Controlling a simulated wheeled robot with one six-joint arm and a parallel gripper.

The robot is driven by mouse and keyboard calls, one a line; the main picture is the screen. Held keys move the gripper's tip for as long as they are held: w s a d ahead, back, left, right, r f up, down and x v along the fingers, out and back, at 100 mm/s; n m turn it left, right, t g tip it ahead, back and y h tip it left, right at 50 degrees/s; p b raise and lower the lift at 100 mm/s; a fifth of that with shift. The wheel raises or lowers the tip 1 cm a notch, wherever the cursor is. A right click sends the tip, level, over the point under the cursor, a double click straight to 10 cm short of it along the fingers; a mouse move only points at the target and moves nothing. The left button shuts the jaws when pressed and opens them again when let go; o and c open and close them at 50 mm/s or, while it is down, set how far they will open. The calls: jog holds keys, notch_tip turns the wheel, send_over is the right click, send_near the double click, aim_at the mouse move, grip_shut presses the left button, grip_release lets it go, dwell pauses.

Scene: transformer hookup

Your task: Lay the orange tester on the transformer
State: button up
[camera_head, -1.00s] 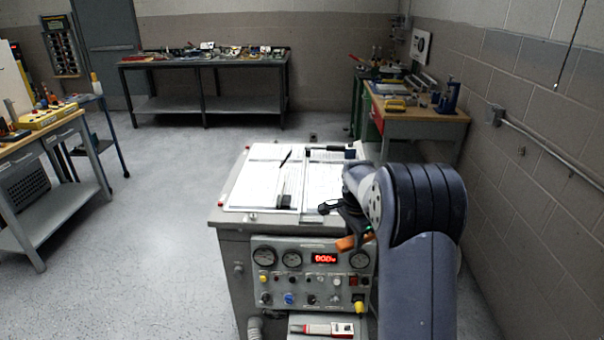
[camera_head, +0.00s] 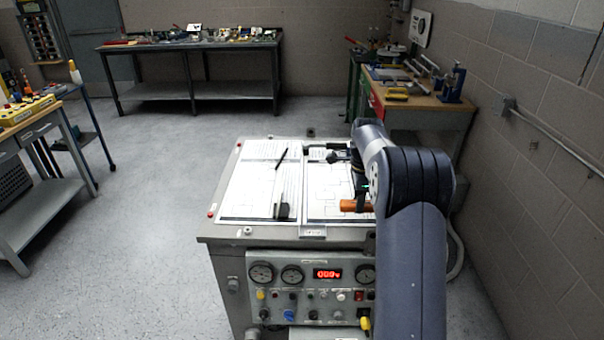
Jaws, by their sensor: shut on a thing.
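The transformer (camera_head: 222,230) is a grey cabinet with papers on its flat top and a front panel of gauges, knobs and a red digital display. The orange tester (camera_head: 349,205) shows as a short orange piece over the right part of the top, partly hidden by my arm. My gripper (camera_head: 360,198) is shut on the tester, above or at the right-hand paper. I cannot tell whether the tester touches the top. The gripper's fingers are mostly hidden behind my arm.
White diagram sheets (camera_head: 250,190) cover much of the top, with a black pen (camera_head: 281,158) and a dark-ended tool (camera_head: 282,209) on them. A wooden bench (camera_head: 425,96) stands behind right, beside the wall. Open floor lies to the left.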

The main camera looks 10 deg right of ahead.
aim_at(354, 234)
notch_tip(354, 234, down, 10)
jog(key=shift+r+p, duration=0.15)
jog(key=shift+p, duration=0.55)
jog(key=shift+f, duration=0.2)
jog(key=o, duration=1)
jog(key=shift+c, duration=0.2)
jog(key=shift+r, duration=0.1)
notch_tip(354, 234, up, 12)
jog(key=shift+r+b, duration=0.1)
jog(key=shift+b, duration=0.5)
